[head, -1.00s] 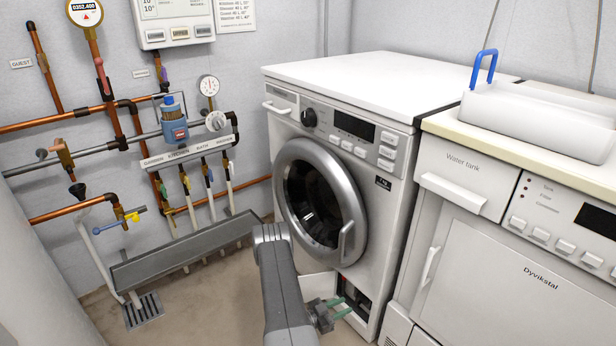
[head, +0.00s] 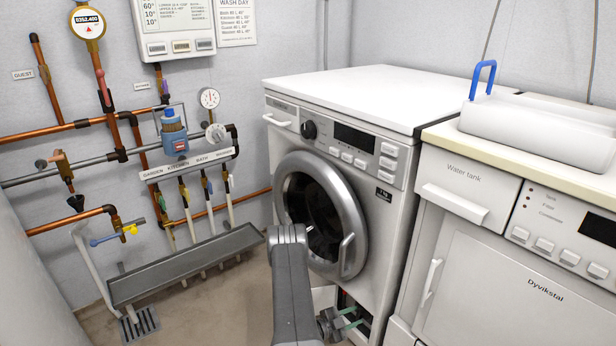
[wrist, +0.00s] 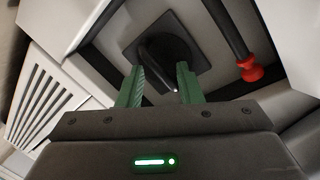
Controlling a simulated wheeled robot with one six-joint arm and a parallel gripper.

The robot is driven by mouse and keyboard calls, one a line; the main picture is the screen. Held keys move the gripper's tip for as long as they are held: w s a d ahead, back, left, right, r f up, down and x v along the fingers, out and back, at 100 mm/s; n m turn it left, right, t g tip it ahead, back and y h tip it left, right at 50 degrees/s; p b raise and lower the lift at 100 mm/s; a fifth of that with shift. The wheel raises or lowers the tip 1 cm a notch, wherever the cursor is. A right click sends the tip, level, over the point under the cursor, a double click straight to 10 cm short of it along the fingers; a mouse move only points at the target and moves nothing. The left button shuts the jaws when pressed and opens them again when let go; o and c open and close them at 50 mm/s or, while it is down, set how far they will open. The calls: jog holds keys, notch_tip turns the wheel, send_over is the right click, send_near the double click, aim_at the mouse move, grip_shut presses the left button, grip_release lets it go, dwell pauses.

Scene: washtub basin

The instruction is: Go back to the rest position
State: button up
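My gripper (head: 350,318) is low in front of the washing machine (head: 330,188), at the open hatch in its lower front. In the wrist view my gripper (wrist: 158,88) shows two green fingers standing apart with nothing between them. Beyond the fingertips is a dark round filter cap (wrist: 165,55) with a raised grip, set in the recess. The fingers do not look closed on it. My grey arm hides part of the machine's lower front in the head view.
A drain hose with a red plug (wrist: 250,72) lies beside the cap. The dryer (head: 500,250) stands close on the right. A grey trough (head: 185,265) and copper pipes are on the left. A floor drain (head: 138,322) sits below the trough.

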jog(key=shift+m+y, duration=0.4)
jog(key=shift+m, duration=0.9)
